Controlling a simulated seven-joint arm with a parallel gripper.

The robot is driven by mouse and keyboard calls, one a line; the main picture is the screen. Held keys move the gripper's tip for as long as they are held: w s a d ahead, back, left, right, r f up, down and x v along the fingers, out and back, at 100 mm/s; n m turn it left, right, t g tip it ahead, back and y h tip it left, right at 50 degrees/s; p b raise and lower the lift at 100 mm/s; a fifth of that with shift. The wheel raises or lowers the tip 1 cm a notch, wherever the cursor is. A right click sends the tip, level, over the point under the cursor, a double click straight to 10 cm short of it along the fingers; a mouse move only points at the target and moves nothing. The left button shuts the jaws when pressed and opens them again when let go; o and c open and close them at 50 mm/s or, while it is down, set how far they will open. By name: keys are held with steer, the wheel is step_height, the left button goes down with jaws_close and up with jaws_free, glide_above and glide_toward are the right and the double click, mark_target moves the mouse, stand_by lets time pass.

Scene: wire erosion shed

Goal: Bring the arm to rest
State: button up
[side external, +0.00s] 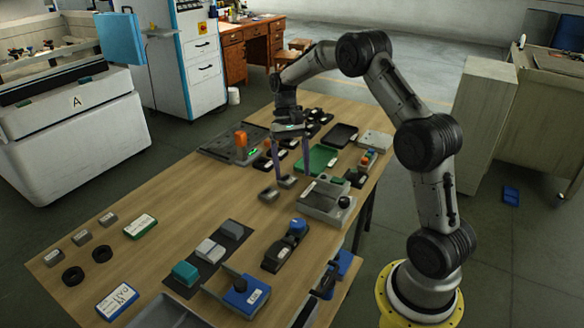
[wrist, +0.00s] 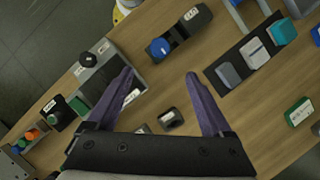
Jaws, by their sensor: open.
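My gripper (side external: 290,160) hangs over the far middle of the wooden table, with its fingers pointing down. In the wrist view my gripper (wrist: 163,85) shows two purple fingers spread apart with nothing held between them. A small grey block (wrist: 170,118) lies on the table below the open jaws; small grey blocks also show near the fingertips in the side view (side external: 268,195). My arm is bent in an arch from its yellow base at the right. Whether the fingertips touch anything is hard to tell.
A grey fixture with a black knob (side external: 327,202) stands close to the right of my gripper. A green tray (side external: 316,160) lies behind it. A grey unit with an orange part (side external: 240,143) is to the left. The table's left middle (side external: 180,215) is clear.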

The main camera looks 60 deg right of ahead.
steer(key=s+a+r+n+t+h, duration=0.1)
steer(key=s+a+r+n+t, duration=0.15)
steer(key=a+r, duration=0.45)
steer(key=s+a+r+n+t+h, duration=0.1)
steer(key=s+a+r, duration=0.25)
steer(key=r, duration=0.65)
steer(key=s+a+r+n+t, duration=0.3)
steer(key=s+a+t, duration=0.15)
steer(key=s, duration=0.65)
steer(key=s+f+n+h, duration=0.1)
steer(key=s+f+n, duration=0.1)
steer(key=s+f, duration=0.3)
steer(key=shift+s+a+f+t, duration=0.3)
steer(key=shift+s+f+t, duration=0.1)
steer(key=shift+f, duration=0.15)
